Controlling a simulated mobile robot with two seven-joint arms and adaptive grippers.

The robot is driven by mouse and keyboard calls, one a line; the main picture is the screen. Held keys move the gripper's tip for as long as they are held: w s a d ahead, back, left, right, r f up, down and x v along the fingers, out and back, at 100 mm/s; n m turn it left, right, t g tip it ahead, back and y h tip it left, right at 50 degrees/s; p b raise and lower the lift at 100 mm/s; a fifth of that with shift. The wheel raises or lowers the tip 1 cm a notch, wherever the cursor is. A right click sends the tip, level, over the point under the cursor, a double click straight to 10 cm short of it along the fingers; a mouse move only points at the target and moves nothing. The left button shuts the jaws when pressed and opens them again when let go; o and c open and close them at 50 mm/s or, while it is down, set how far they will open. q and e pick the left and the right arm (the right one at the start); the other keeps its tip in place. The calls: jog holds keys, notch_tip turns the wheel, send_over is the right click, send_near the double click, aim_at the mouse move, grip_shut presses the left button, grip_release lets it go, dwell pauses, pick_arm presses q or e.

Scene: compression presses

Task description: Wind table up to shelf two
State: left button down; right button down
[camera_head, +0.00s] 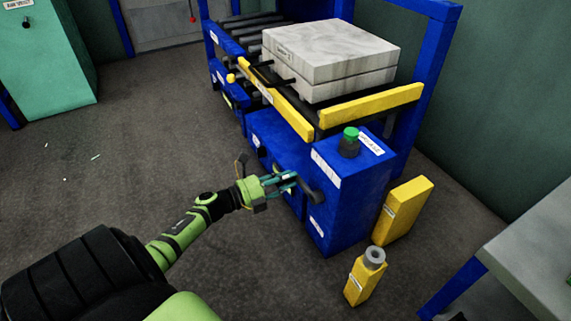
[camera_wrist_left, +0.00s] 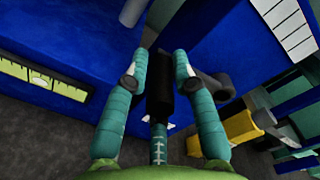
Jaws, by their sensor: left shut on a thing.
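The blue press frame holds a roller table with yellow front bars (camera_head: 275,98); a grey two-part block (camera_head: 330,55) with black handles rests on it. A dark crank (camera_head: 313,190) sticks out of the blue cabinet (camera_head: 335,215) below the table. My left gripper (camera_head: 287,181) is at this crank. In the left wrist view, my left gripper (camera_wrist_left: 159,78) has its teal fingers on both sides of the black crank grip (camera_wrist_left: 160,100) and is shut on it. No shelf numbered two can be made out. My right gripper is out of view.
A green button (camera_head: 350,133) sits on top of the cabinet. A yellow box (camera_head: 402,210) and a yellow post with a grey ring (camera_head: 366,277) stand on the floor to the right. A grey table (camera_head: 530,250) is at the right edge. The floor at left is mostly clear.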

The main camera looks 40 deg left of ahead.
pick_arm(q)
jog(key=shift+w+r+h, duration=0.1)
jog(key=shift+r+h, duration=0.2)
jog(key=shift+r, duration=0.35)
jog(key=c, duration=1.1)
grip_release()
jog(key=shift+r, duration=0.1)
jog(key=shift+f, duration=0.2)
jog(key=v, duration=1.2)
jog(key=shift+d, duration=0.1)
